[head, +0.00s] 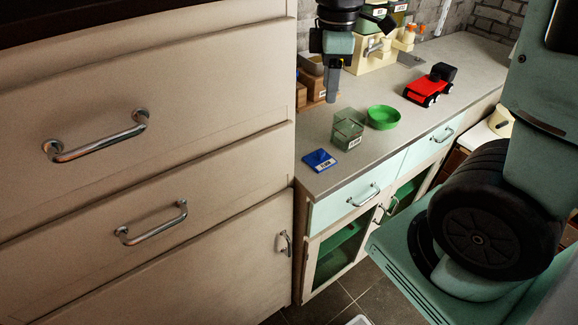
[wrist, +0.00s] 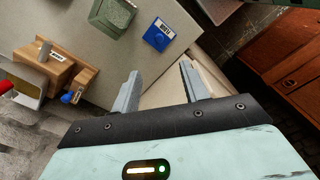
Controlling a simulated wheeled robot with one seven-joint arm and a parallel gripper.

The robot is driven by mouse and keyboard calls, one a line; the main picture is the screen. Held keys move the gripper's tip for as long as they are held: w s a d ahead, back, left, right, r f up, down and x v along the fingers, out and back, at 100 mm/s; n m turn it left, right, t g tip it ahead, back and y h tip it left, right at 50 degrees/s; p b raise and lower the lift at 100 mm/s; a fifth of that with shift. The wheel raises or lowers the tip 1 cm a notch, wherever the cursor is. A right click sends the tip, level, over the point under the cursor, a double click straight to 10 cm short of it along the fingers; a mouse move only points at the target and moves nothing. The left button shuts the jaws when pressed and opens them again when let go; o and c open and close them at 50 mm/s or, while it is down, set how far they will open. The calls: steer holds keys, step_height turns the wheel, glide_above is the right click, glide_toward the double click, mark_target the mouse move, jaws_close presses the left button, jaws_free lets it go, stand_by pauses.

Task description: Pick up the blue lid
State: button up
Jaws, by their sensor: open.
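The blue lid (head: 320,160) is a flat square piece with a white label. It lies on the grey countertop near its front left corner, beside the tall drawer unit. It also shows in the wrist view (wrist: 158,35), beyond my fingertips and near the counter edge. My gripper (head: 332,97) hangs above the counter, farther back than the lid and apart from it. In the wrist view my gripper (wrist: 160,74) has its two fingers spread with nothing between them.
A clear greenish box (head: 348,130) stands right behind the lid, with a green bowl (head: 383,118) beside it. A red toy truck (head: 430,87) sits farther right. Wooden blocks (wrist: 68,70) stand at the back left. The tall drawer unit (head: 150,150) borders the counter's left.

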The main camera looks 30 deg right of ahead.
mark_target(321, 151)
steer(key=f+p, duration=0.1)
steer(key=f, duration=0.7)
steer(key=f+p, duration=0.1)
steer(key=f, duration=0.8)
steer(key=shift+w+a+f, duration=0.1)
steer(key=shift+w+f, duration=0.05)
steer(key=shift+w, duration=0.05)
jaws_close()
